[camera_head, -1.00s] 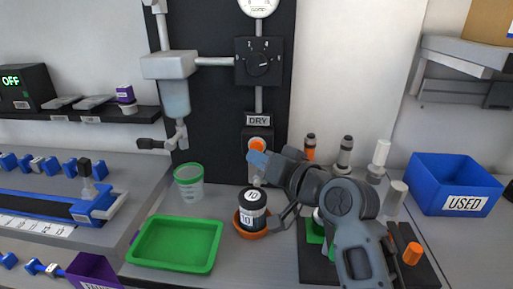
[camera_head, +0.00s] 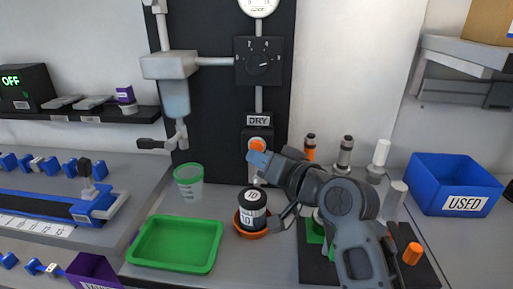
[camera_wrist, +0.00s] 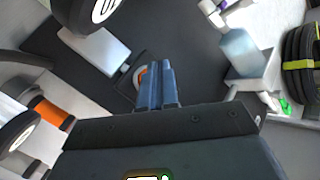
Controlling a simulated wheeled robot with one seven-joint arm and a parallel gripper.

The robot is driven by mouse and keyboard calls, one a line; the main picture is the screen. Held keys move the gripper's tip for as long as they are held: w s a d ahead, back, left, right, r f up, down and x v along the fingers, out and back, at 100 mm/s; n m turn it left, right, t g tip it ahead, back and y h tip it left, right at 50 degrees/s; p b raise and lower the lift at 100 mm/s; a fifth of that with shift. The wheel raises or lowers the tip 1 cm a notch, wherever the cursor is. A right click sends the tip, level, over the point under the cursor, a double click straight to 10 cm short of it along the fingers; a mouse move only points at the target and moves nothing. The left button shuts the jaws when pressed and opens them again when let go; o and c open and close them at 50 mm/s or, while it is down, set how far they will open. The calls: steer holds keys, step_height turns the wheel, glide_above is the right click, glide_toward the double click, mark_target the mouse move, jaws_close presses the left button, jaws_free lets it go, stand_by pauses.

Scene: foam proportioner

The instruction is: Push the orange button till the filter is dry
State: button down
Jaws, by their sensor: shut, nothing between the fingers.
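The orange button (camera_head: 258,146) sits on a light panel under the DRY label (camera_head: 258,120) on the black board. My gripper (camera_head: 257,159) has its blue fingers together and empty, with the tips at the lower part of the button. In the wrist view the fingers (camera_wrist: 155,85) partly cover the orange button (camera_wrist: 140,76); contact cannot be told. A clear vessel (camera_head: 176,98) hangs under a grey housing at the left of the board. I cannot tell which part is the filter or whether it is dry.
A black jar marked 10 (camera_head: 252,203) stands in an orange dish below my gripper. A green tray (camera_head: 176,245) and a clear green-rimmed cup (camera_head: 189,182) are at the left. A dial (camera_head: 258,61) is above. A blue USED bin (camera_head: 456,184) is at the right.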

steer(key=shift+w, duration=0.1)
steer(key=shift+w, duration=0.35)
steer(key=shift+w+b, duration=0.3)
steer(key=shift+w, duration=0.1)
stand_by(0.7)
stand_by(0.4)
steer(key=shift+s+p, duration=0.4)
steer(key=shift+s, duration=0.45)
steer(key=shift+s+p, duration=1.05)
steer(key=shift+s, duration=1.4)
